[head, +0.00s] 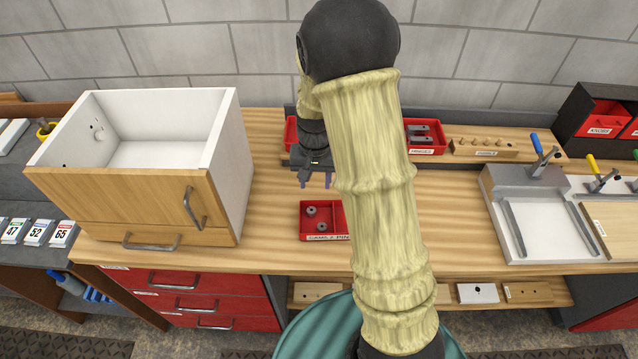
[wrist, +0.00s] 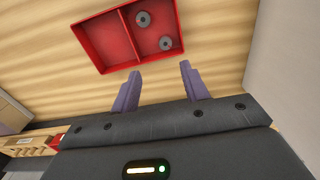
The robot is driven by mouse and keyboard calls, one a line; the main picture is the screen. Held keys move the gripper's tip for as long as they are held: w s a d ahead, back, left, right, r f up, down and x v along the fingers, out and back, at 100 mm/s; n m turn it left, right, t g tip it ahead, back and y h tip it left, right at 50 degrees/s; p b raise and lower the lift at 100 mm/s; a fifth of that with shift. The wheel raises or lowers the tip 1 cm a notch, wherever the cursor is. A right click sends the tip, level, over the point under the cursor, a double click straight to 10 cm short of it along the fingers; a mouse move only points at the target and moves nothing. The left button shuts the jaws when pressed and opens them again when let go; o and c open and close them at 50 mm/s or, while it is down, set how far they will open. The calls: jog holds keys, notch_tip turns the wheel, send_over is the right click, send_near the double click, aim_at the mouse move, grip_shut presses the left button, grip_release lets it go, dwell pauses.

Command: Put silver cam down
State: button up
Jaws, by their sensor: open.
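Two small grey round cams lie in one compartment of a red tray on the wooden bench. In the head view one cam (head: 311,211) lies farther back and the other cam (head: 322,226) nearer the front. The wrist view shows them too, one at the top (wrist: 143,19) and one lower (wrist: 166,43). The tray (wrist: 93,43) has a second compartment, which looks empty in the wrist view. My gripper (head: 316,181) is open and empty, above the bench just behind the tray (head: 304,236). Its purple fingers (wrist: 158,84) are apart with nothing between them. My arm hides part of the tray.
A white cabinet with a wooden front (head: 110,200) stands on the left of the bench. Red bins (head: 431,150) and a wooden block with pegs (head: 484,147) line the back. A clamp fixture (head: 550,230) is at right. Bare bench (head: 450,215) lies between.

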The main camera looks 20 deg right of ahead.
jog(key=s+r+n+t, duration=0.2)
jog(key=s+r, duration=0.6)
jog(key=s, duration=0.6)
jog(key=shift+r+n+t, duration=0.15)
jog(key=shift+n+t, duration=0.15)
jog(key=shift+n, duration=0.5)
jog(key=shift+s, duration=0.1)
